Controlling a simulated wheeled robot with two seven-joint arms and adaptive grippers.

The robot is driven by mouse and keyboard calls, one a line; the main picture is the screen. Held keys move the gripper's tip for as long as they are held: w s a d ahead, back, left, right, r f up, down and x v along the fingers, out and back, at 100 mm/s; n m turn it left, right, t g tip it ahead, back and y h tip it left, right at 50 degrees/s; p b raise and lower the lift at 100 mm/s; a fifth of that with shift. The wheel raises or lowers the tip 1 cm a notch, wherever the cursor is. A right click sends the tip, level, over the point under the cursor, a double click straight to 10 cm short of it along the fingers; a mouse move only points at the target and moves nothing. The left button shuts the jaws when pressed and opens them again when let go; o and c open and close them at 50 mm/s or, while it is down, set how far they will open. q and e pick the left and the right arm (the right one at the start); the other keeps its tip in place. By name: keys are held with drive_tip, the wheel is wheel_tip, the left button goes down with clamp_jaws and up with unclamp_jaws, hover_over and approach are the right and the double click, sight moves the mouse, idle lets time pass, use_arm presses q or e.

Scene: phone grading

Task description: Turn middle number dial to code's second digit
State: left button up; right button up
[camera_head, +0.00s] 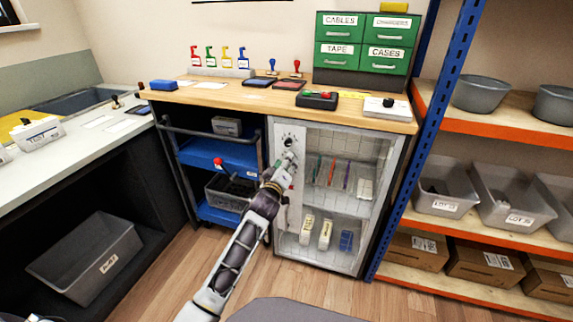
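A white cabinet (393,152) with a see-through gridded door stands under the wooden counter. On the upper left of its front is a round dark-and-white dial (289,141). My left arm reaches up from the bottom of the head view, and its gripper (287,160) is right at the cabinet front, just below that dial. The gripper and wrist cover the panel below, so any other dials, the middle one included, are hidden. Whether the fingers touch a dial or are closed is too small to tell. No code digits are readable. My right gripper is out of view.
A blue cart (215,153) stands left of the cabinet. A blue-and-orange shelf (455,122) with bins stands right.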

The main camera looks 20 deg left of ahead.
use_arm(q)
drive_tip(key=shift+w, duration=0.6)
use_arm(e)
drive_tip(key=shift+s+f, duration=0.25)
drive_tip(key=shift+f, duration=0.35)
use_arm(q)
clamp_jaws()
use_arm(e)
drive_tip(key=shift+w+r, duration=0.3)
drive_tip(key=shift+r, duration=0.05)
